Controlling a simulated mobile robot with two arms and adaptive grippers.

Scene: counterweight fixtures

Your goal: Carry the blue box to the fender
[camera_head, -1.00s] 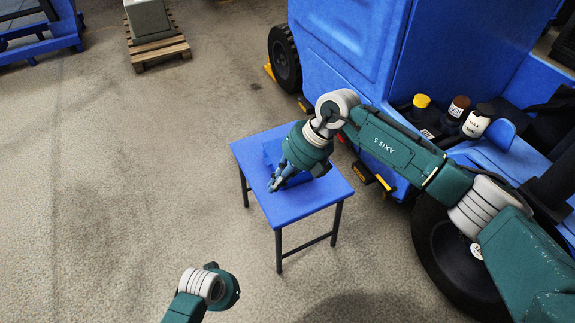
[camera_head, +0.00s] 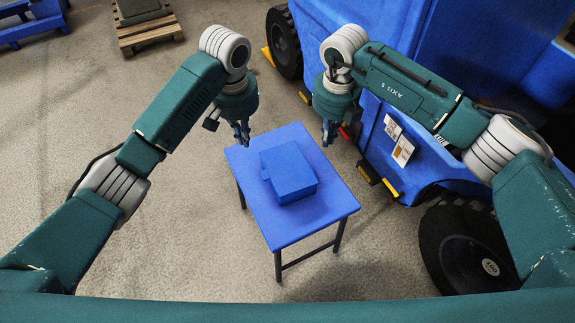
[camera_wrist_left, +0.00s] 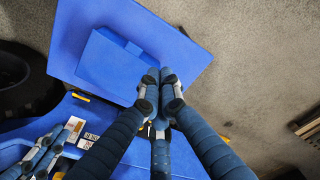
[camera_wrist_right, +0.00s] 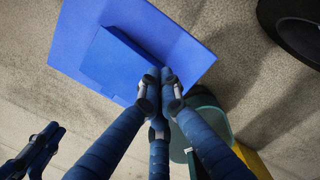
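The blue box (camera_head: 288,172) lies flat on the small blue table (camera_head: 322,212), a little in from its edges. It also shows in the left wrist view (camera_wrist_left: 108,62) and the right wrist view (camera_wrist_right: 115,65). My left gripper (camera_head: 241,138) is beyond the box to its upper left, and my right gripper (camera_head: 328,138) is to its upper right. The blue vehicle's fender (camera_head: 428,182) curves over the wheel at the right, partly hidden by my right arm.
The vehicle's dark wheel (camera_head: 465,245) stands right of the table. Labels (camera_head: 403,150) show on the vehicle's side. A wooden pallet (camera_head: 148,33) with a grey block sits at the upper left. The concrete floor left of the table is clear.

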